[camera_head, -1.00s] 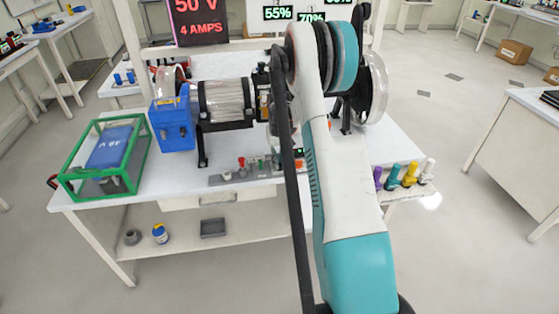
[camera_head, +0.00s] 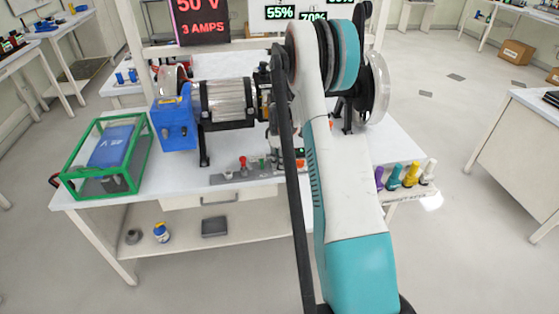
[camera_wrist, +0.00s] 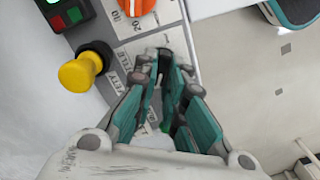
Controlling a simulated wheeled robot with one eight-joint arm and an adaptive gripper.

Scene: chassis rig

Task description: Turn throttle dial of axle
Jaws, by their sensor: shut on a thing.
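In the wrist view, an orange dial (camera_wrist: 135,6) with a scale of numbers shows at the top edge, partly cut off. Lettering ending in "TTLE" runs below it on the grey control panel (camera_wrist: 187,45). My gripper (camera_wrist: 165,60) has its teal-and-grey fingers close together over the panel, below the orange dial in the picture. In the head view, the axle rig (camera_head: 225,98) stands on the table, and my arm hides the gripper and part of the panel (camera_head: 230,177).
A yellow knob (camera_wrist: 80,71) and a unit with red and green buttons (camera_wrist: 67,12) are close left of my fingers. In the head view, a green-framed box (camera_head: 105,155) is at the table's left and colored plugs (camera_head: 408,175) at its right. The display (camera_head: 202,20) reads 50 V, 3 AMPS.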

